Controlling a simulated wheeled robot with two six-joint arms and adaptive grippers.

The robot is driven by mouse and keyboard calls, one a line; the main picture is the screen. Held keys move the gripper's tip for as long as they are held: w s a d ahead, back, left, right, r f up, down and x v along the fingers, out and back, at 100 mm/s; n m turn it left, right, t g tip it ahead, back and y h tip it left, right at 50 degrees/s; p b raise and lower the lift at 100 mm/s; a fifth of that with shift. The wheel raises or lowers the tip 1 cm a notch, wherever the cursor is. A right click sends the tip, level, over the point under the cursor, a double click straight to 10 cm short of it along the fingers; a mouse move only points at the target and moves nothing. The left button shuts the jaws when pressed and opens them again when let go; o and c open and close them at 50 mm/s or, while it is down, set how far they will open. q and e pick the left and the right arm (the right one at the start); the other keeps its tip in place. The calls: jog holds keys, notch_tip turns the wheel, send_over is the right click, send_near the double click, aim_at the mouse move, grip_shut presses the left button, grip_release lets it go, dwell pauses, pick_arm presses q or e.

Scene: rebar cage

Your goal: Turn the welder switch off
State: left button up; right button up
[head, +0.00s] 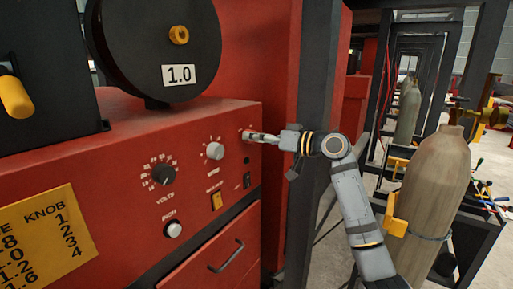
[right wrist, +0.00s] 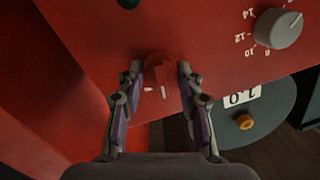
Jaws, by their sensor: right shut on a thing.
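The welder's red front panel (head: 125,215) fills the left and middle of the head view. My right gripper (head: 254,136) reaches in from the right to the panel's upper right corner. In the right wrist view, the gripper (right wrist: 160,85) has its two fingers on either side of a small red rotary switch (right wrist: 158,72) and is shut on it. A white mark shows beside the switch; its label is too small to read. In the head view the gripper mostly hides the switch. My left gripper is not in view.
A dark post (head: 312,120) stands right of the welder, with a gas cylinder (head: 433,180) beyond. A wire spool (head: 155,45) is above.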

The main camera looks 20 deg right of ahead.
jog(key=n+b, duration=0.2)
jog(key=n, duration=0.3)
jog(key=shift+h+b, duration=0.3)
jog(key=shift+b, duration=0.1)
jog(key=n+b, duration=0.1)
jog(key=n, duration=0.4)
jog(key=shift+a+h+b, duration=0.1)
jog(key=shift+h+b, duration=0.3)
jog(key=shift+r+n, duration=0.1)
jog(key=shift+n, duration=0.2)
jog(key=o, duration=1.2)
